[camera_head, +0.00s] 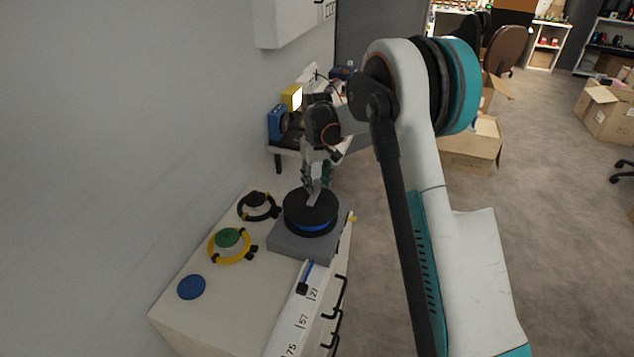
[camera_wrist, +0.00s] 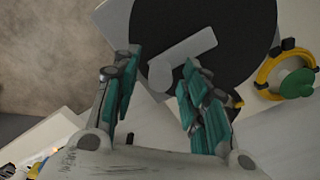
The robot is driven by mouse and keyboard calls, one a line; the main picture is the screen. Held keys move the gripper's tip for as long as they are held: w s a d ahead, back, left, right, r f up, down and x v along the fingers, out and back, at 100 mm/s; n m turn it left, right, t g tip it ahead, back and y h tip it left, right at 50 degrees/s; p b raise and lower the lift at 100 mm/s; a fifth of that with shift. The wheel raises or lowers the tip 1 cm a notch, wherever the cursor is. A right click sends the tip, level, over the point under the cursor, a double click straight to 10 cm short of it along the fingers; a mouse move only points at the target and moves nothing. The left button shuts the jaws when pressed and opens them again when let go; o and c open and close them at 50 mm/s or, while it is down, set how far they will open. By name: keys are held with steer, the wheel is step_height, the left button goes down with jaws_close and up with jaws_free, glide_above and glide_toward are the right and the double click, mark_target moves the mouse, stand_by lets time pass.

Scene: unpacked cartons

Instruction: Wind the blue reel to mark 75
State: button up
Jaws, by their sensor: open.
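The blue reel (camera_head: 312,227) has a black top disc and a blue edge. It sits on a grey base (camera_head: 290,243) on a white cabinet. In the wrist view its black disc (camera_wrist: 240,45) carries a grey crank arm (camera_wrist: 185,47) with a round knob (camera_wrist: 160,73). My gripper (camera_head: 317,180) is above the reel. In the wrist view my gripper (camera_wrist: 161,76) is open, with the knob between its fingertips; contact cannot be told. A blue strip with a black end block (camera_head: 302,288) lies by mark 27 (camera_head: 314,293). Marks 57 (camera_head: 303,320) and 75 (camera_head: 291,349) are nearer the front.
On the cabinet (camera_head: 225,312) are a yellow ring with a green knob (camera_head: 230,243), a black ring piece (camera_head: 258,205) and a blue disc (camera_head: 191,287). Black handles line its right side. A wall stands at left. Cartons (camera_head: 470,150) stand on the floor behind my arm.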

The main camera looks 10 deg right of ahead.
jaws_close()
stand_by(0.3)
